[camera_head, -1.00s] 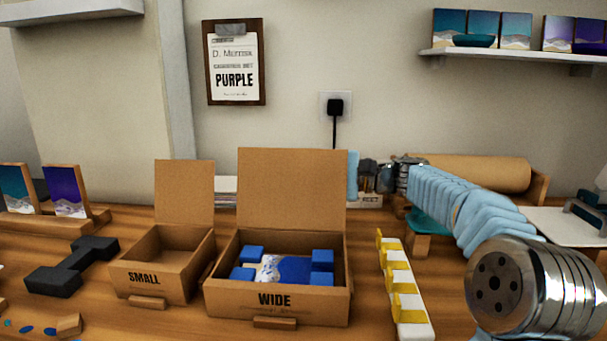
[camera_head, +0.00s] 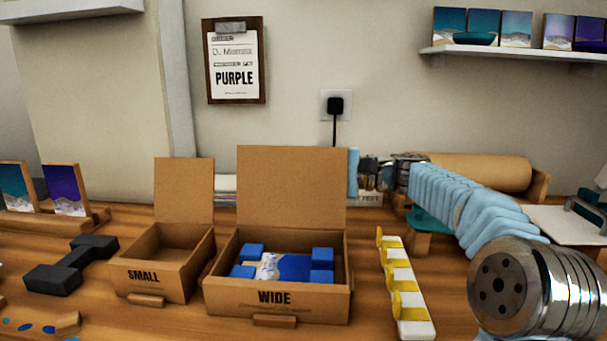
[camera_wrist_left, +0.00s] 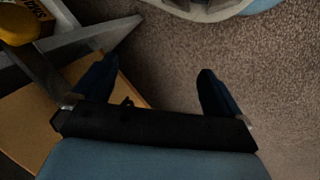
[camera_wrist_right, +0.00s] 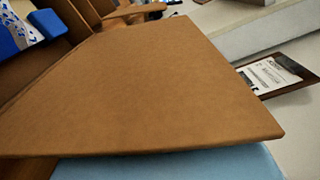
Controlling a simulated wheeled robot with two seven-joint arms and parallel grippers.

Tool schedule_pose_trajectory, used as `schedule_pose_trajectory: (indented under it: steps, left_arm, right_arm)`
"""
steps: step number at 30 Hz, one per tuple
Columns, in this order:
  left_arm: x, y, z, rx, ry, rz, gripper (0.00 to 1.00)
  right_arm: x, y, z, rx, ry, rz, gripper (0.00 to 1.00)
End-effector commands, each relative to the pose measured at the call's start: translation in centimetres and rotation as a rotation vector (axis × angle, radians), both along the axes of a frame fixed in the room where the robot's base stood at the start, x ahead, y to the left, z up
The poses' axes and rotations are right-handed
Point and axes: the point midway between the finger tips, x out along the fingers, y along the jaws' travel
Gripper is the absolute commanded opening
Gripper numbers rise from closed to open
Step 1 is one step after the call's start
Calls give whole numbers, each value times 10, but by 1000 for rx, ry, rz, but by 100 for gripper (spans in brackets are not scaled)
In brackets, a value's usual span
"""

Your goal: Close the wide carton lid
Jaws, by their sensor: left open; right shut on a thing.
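The wide carton (camera_head: 222,297) stands open on the table, with blue corner blocks and a blue-and-white patterned piece inside. Its lid (camera_head: 291,188) stands upright at the back. In the right wrist view the lid (camera_wrist_right: 150,90) fills most of the picture and hides the fingers. My right arm reaches in from the right, and the light-blue body of my right gripper (camera_head: 353,173) shows at the lid's right edge. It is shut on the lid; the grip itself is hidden. My left gripper (camera_wrist_left: 155,88) is open and empty over the carpet, outside the head view.
An open small carton (camera_head: 125,279) stands close left of the wide one. A white rack with yellow pieces (camera_head: 404,285) stands to its right. A black dumbbell-shaped object (camera_head: 70,265) lies at the left. A paper roll (camera_head: 480,172) and jars are behind my right arm.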

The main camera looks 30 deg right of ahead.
Motion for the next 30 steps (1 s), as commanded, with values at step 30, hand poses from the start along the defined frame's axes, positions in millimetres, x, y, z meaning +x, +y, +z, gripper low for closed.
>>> schedule_pose_trajectory:
  steps: [30]
  left_arm:
    - [6, 15, -83, 20, -8, 28, 100]
  right_arm:
    - [-49, 30, 15, -298, -482, 1, 0]
